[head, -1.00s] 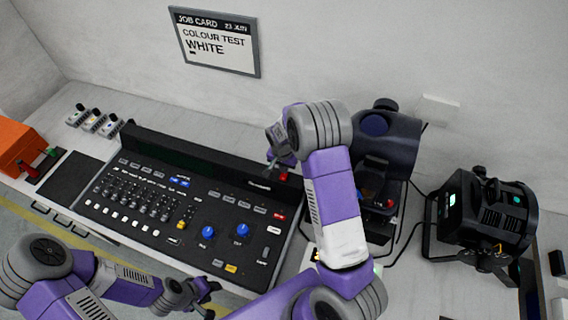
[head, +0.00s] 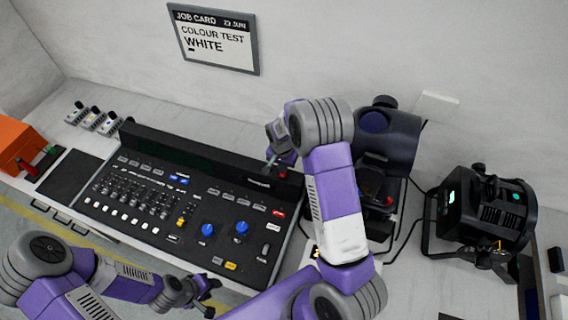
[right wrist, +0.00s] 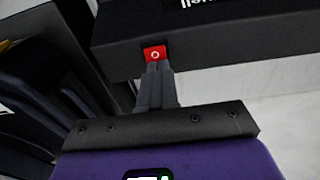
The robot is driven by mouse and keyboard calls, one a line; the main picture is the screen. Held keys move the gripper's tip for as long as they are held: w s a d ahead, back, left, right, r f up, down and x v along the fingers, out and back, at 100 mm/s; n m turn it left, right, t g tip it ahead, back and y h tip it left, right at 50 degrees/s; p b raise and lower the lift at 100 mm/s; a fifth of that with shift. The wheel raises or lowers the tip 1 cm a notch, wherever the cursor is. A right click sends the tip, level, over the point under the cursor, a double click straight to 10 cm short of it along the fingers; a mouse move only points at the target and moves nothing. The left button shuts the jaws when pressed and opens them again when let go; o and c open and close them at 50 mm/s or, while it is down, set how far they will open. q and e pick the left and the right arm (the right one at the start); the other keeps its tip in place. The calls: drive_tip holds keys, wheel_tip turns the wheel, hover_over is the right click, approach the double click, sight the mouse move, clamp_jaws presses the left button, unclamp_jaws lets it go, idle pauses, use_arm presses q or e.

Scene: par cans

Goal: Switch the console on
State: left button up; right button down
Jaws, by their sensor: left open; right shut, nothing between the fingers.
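The black console (head: 120,222) lies on the worktop, with faders, two blue knobs and coloured buttons; a raised dark bar (head: 200,158) runs along its back. A red switch with a white ring mark (right wrist: 154,54) sits in the bar's end; a small red spot also shows there in the head view (head: 283,172). My right gripper (right wrist: 158,68) is shut and empty, its fingertips at the switch's lower edge; I cannot tell whether they touch or press it. It shows in the head view too (head: 269,165). My left gripper (head: 212,296) is open and empty near the console's front edge.
A dark lamp (head: 390,140) stands behind my right arm, and another lamp (head: 490,215) with a lit green display stands to the right. Cables run between them. An orange box (head: 18,142) is at the far left. A job card (head: 215,40) reading WHITE hangs on the wall.

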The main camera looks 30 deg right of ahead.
drive_tip(key=shift+s+a+r, duration=0.1)
drive_tip(key=shift+s+a, duration=0.15)
drive_tip(key=shift+a, duration=0.1)
drive_tip(key=shift+w+d, duration=0.1)
drive_tip(key=shift+r, duration=0.25)
drive_tip(key=r+p, duration=0.3)
drive_tip(key=r, duration=0.1)
drive_tip(key=shift+a, duration=0.25)
wheel_tip(320, 180, up, 9)
drive_tip(key=s+a, duration=0.1)
drive_tip(key=shift+s+r, duration=0.2)
